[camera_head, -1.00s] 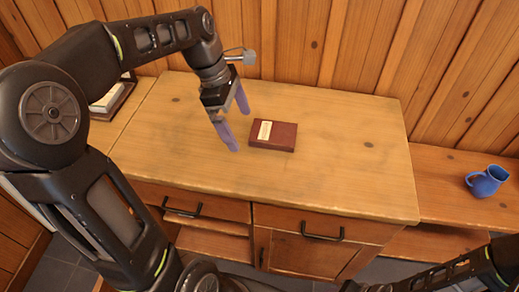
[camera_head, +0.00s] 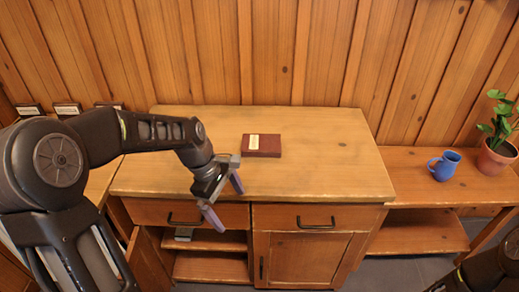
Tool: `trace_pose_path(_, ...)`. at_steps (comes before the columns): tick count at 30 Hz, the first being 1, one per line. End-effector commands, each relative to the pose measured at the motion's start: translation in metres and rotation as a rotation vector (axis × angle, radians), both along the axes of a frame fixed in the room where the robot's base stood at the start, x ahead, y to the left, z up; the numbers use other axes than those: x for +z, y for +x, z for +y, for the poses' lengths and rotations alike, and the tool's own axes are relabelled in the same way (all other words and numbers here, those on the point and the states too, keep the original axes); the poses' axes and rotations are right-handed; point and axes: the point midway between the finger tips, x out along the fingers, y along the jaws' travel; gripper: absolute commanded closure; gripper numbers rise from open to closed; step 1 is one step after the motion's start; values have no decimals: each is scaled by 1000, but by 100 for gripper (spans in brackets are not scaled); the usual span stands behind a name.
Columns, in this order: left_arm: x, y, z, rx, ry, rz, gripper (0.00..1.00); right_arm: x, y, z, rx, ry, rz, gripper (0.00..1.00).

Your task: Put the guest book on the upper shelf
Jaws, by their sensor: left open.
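The guest book appears to be the dark red book (camera_head: 261,145) with a cream label, lying flat on the wooden cabinet top (camera_head: 320,165) toward its back. My left gripper (camera_head: 223,200) is open and empty over the cabinet's front edge, in front of the book and slightly left, apart from it. Below the left drawer (camera_head: 225,215) the cabinet has an open bay with an upper shelf (camera_head: 222,241) and a lower board (camera_head: 210,267). A small grey item (camera_head: 184,233) shows at the upper shelf's left; what it is I cannot tell. My right gripper is out of view.
A wooden panel like an open door (camera_head: 147,262) stands left of the bay. A blue mug (camera_head: 444,166) and a potted plant (camera_head: 495,150) stand on the right bench (camera_head: 410,190). Several small framed items (camera_head: 68,108) stand at far left. The cabinet top's right side is clear.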

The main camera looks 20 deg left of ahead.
Motion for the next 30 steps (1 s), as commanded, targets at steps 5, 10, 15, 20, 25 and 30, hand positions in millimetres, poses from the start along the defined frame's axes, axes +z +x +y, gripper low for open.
trace_pose_path(5, -60, -2, -33, -200, 7, -45, 0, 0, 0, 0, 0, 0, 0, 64)
trace_pose_path(10, -130, -21, -76, -459, 12, -114, 0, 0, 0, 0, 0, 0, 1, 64)
trace_pose_path(15, -209, -74, -134, -819, 12, -223, 0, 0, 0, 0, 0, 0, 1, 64)
trace_pose_path(20, -256, -139, -179, -1139, 16, -341, 0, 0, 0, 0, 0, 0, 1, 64)
trace_pose_path(25, -268, -168, -195, -1285, 27, -407, 0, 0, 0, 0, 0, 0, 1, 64)
trace_pose_path(30, -269, -169, -196, -1300, 32, -416, 0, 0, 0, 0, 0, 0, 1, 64)
